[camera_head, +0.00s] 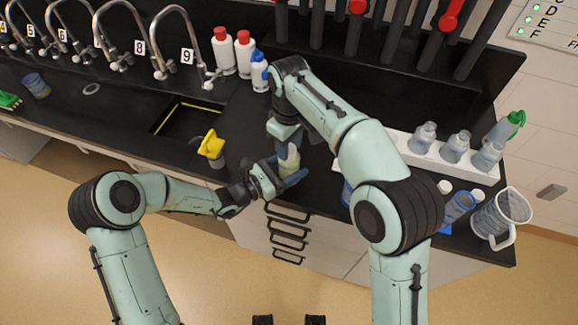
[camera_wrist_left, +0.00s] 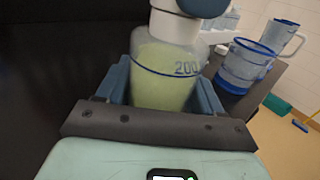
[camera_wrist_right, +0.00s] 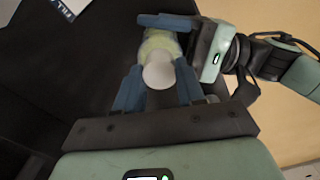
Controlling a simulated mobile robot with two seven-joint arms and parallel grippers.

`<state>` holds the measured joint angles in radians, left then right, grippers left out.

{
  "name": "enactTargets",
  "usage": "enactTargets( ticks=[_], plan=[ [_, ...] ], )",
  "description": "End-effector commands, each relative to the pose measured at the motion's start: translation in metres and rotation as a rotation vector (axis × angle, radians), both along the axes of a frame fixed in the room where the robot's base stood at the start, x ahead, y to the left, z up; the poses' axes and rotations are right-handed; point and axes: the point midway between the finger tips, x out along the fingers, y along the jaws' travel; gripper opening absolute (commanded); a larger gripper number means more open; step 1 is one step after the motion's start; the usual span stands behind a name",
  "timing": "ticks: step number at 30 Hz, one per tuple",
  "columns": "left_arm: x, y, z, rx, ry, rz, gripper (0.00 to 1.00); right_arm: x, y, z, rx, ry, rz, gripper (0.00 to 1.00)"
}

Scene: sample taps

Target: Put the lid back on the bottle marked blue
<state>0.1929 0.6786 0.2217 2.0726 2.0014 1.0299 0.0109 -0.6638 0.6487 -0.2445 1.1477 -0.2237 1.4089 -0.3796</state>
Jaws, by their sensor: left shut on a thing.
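A clear bottle (camera_head: 289,158) with yellow-green liquid and a blue line and "200" on its side stands between my two grippers; it fills the middle of the left wrist view (camera_wrist_left: 165,80). My left gripper (camera_head: 288,180) is shut on its body from the side. A white lid (camera_wrist_right: 158,74) sits at the top of the bottle, and it also shows in the left wrist view (camera_wrist_left: 174,28). My right gripper (camera_wrist_right: 158,82) is above, its blue fingers on either side of the lid. Whether the lid is fully seated is hidden.
A yellow-topped object (camera_head: 211,146) stands left of the bottle, by the sink (camera_head: 185,118). Red- and blue-capped bottles (camera_head: 258,72) stand behind. At right are a white rack (camera_head: 412,148) with bottles and a clear jug (camera_head: 500,215).

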Motion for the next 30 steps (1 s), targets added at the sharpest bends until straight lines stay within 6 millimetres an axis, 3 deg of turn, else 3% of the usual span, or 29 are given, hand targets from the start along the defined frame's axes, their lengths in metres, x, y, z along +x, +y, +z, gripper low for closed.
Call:
enactTargets(
  ticks=[5, 6, 8, 20, 30],
  plan=[
    [0.000, 0.000, 0.000, 0.000, 0.000, 0.000, 0.00, 0.000, 0.000, 0.000, 0.000, 0.000, 0.000, 0.02],
    [0.000, 0.000, 0.000, 0.000, 0.000, 0.000, 0.00, 0.000, 0.000, 0.000, 0.000, 0.000, 0.000, 0.48],
    [0.000, 0.000, 0.000, 0.000, 0.000, 0.000, 0.00, 0.000, 0.000, 0.000, 0.000, 0.000, 0.000, 0.67],
    [0.000, 0.000, 0.000, 0.000, 0.000, 0.000, 0.00, 0.000, 0.000, 0.007, 0.001, -0.002, 0.000, 0.68],
    [0.000, 0.000, 0.000, 0.000, 0.000, 0.000, 0.00, 0.001, 0.001, 0.071, 0.002, -0.003, 0.000, 0.68]
  ],
)
